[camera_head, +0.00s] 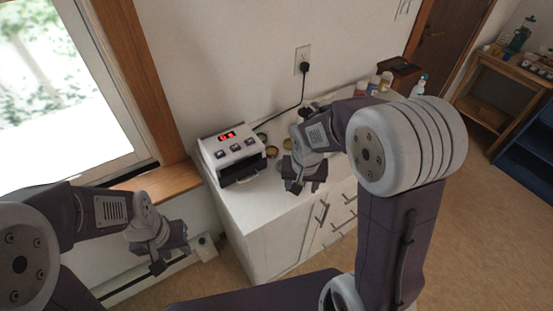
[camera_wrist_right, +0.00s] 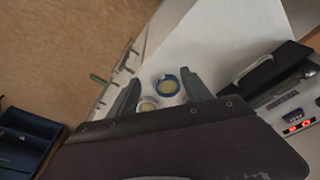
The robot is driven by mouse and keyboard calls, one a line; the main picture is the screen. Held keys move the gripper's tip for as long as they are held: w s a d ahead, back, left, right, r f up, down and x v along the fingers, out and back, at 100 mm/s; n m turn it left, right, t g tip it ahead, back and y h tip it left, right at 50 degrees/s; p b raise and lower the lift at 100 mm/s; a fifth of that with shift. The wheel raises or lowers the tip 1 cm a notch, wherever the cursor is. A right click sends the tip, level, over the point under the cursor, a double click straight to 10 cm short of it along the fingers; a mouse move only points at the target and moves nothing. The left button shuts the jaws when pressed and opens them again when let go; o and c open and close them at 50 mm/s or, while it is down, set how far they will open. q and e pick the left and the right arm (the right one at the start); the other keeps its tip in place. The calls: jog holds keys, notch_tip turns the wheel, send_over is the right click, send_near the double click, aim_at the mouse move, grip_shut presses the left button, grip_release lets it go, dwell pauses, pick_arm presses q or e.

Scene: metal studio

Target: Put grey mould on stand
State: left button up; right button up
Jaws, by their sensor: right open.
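My right gripper (camera_head: 305,187) is over the front part of the white cabinet top. In the right wrist view its fingers (camera_wrist_right: 160,92) are apart, with nothing held between them. Beyond and between them lie a round blue-rimmed mould (camera_wrist_right: 167,85) with yellowish contents and a smaller pale, greyish-rimmed round piece (camera_wrist_right: 148,104), perhaps the grey mould. The right arm hides these in the head view. My left gripper (camera_head: 171,257) hangs left of the cabinet, away from the moulds; its finger gap is unclear. I cannot make out the stand.
A white device (camera_head: 232,157) with a red display stands on the cabinet top (camera_head: 246,205), its dark front open or recessed. Small round pieces (camera_head: 271,152) lie right of it. Bottles (camera_head: 386,81) stand at the back. A cable runs to a wall outlet (camera_head: 303,61).

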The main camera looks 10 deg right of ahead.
jog(key=shift+m+t+h, duration=0.3)
jog(key=shift+m+t, duration=0.1)
jog(key=shift+m, duration=0.3)
jog(key=w+p, duration=0.1)
jog(key=w, duration=0.2)
jog(key=w+a+p, duration=0.1)
jog(key=w+p, duration=0.1)
jog(key=w, duration=0.2)
jog(key=w+a+p, duration=0.1)
jog(key=w+p, duration=0.1)
jog(key=w, duration=0.2)
jog(key=shift+w+a+r, duration=0.15)
jog(key=shift+w, duration=0.1)
jog(key=shift+w+f, duration=0.25)
jog(key=shift+f, duration=0.1)
jog(key=x, duration=0.4)
jog(key=shift+p, duration=0.35)
jog(key=shift+w+f, duration=0.15)
jog(key=shift+f, duration=0.3)
jog(key=c, duration=0.7)
pick_arm(q)
notch_tip(320, 180, up, 7)
jog(key=shift+d, duration=0.4)
pick_arm(e)
jog(key=c, duration=0.5)
jog(key=shift+r, duration=0.15)
jog(key=shift+c, duration=0.2)
